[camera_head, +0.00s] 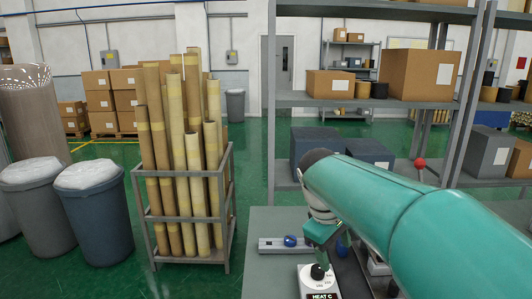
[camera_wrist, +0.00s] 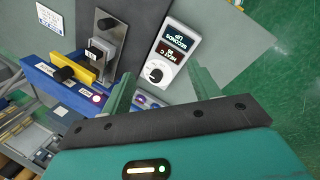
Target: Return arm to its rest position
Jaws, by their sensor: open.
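My teal arm reaches in from the lower right of the head view and bends down over the grey bench (camera_head: 262,224). My gripper (camera_wrist: 160,72) shows in the wrist view with its two fingers apart and nothing between them. In the head view its fingers are mostly hidden by the arm. No contact between fingers and box is visible.
A slotted metal plate with a blue button (camera_head: 290,241) lies on the bench. A blue device with a yellow bar (camera_wrist: 72,72) is left of the fingers. A shelf rack (camera_head: 270,130) stands behind. A cart of wrapped rolls (camera_head: 185,160) and bins (camera_head: 98,220) stand left.

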